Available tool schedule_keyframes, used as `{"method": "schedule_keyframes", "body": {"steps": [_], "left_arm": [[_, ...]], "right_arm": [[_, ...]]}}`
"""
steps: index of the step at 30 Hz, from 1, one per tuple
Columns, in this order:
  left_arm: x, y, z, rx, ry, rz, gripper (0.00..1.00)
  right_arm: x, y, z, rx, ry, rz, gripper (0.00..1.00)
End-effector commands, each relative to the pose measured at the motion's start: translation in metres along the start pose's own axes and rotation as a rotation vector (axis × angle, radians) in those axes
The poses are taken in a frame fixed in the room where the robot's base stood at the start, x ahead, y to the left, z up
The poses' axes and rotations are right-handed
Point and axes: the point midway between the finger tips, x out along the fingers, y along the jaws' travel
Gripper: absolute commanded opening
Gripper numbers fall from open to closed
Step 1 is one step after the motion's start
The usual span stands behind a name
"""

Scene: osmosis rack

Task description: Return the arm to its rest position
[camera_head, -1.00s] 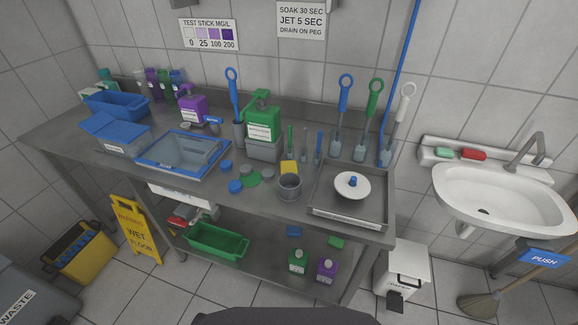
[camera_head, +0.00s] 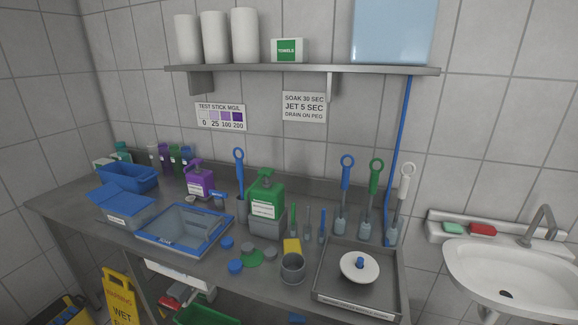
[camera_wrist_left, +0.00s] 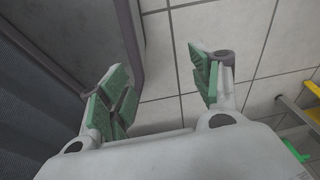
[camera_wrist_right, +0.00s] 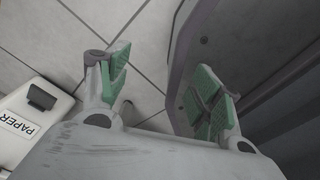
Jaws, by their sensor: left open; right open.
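My left gripper (camera_wrist_left: 162,95) is open and empty in the left wrist view, with its green pads apart over the tiled floor. My right gripper (camera_wrist_right: 160,92) is open and empty in the right wrist view, also above floor tiles. A grey and dark panel stands close beside the fingers in both wrist views. Neither gripper nor arm shows in the head view, so their place relative to the bench cannot be seen there.
A steel bench (camera_head: 75,207) holds a blue-rimmed tray (camera_head: 228,222), a green pump bottle (camera_head: 265,197), and a steel tray (camera_head: 397,300) with a white disc (camera_head: 360,268). A sink (camera_head: 520,275) is at right. A paper bin (camera_wrist_right: 35,120) stands near my right gripper.

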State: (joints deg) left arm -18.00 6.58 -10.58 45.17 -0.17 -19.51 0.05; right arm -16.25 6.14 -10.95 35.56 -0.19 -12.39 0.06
Motion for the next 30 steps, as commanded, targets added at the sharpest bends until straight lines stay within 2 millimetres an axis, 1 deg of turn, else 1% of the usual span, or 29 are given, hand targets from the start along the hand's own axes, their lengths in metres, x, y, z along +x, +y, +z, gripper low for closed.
{"method": "schedule_keyframes", "body": {"steps": [1, 3, 6, 9, 14, 19, 30], "left_arm": [[0.004, -0.001, 0.011, 0.001, -0.006, -0.001, 0.64], [0.008, -0.001, 0.024, 0.003, -0.01, -0.001, 0.64], [0.011, -0.002, 0.039, 0.004, -0.016, -0.002, 0.64], [0.013, -0.003, 0.048, 0.005, -0.018, -0.002, 0.64], [0.014, -0.003, 0.051, 0.006, -0.018, -0.002, 0.64], [0.014, -0.003, 0.051, 0.006, -0.018, -0.002, 0.64], [0.014, -0.003, 0.051, 0.006, -0.018, -0.002, 0.64]], "right_arm": [[0.0, -0.003, 0.003, 0.001, -0.003, -0.003, 0.65], [0.0, -0.005, 0.007, 0.001, -0.008, -0.005, 0.65], [-0.001, -0.005, 0.012, 0.0, -0.013, -0.005, 0.65], [-0.001, -0.003, 0.015, -0.001, -0.017, -0.003, 0.65], [-0.001, 0.004, 0.014, -0.004, -0.016, 0.004, 0.65], [0.0, 0.012, 0.007, -0.006, -0.009, 0.012, 0.65], [0.0, 0.012, 0.007, -0.006, -0.008, 0.012, 0.65]]}}
